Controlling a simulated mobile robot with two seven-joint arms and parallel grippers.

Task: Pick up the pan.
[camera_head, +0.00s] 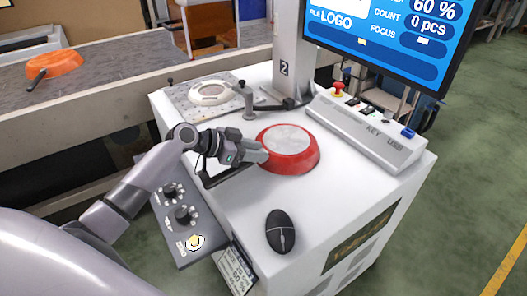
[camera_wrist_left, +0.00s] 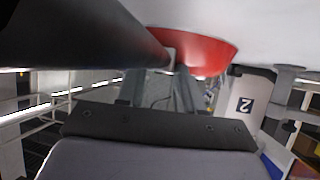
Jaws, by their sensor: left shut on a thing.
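A red pan (camera_head: 302,163) with a pale grey inside and a dark handle (camera_head: 214,182) is at the middle of the white machine top. My left gripper (camera_head: 262,156) reaches in from the left and is shut on the pan, close to where the handle meets the red body. In the left wrist view, the pan's red side (camera_wrist_left: 207,50) lies just beyond the fingers (camera_wrist_left: 160,88), and the handle (camera_wrist_left: 75,35) runs close to the camera. The pan looks level and at the white surface; I cannot tell whether it is lifted slightly. My right gripper is not in view.
An orange pan (camera_head: 62,62) lies on the conveyor (camera_head: 130,60) at left. A black mouse (camera_head: 280,232), a knob panel (camera_head: 180,215), a key box (camera_head: 365,130), a post (camera_head: 292,50) and a monitor (camera_head: 390,40) surround the held pan. The white top (camera_head: 345,185) is clear at right.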

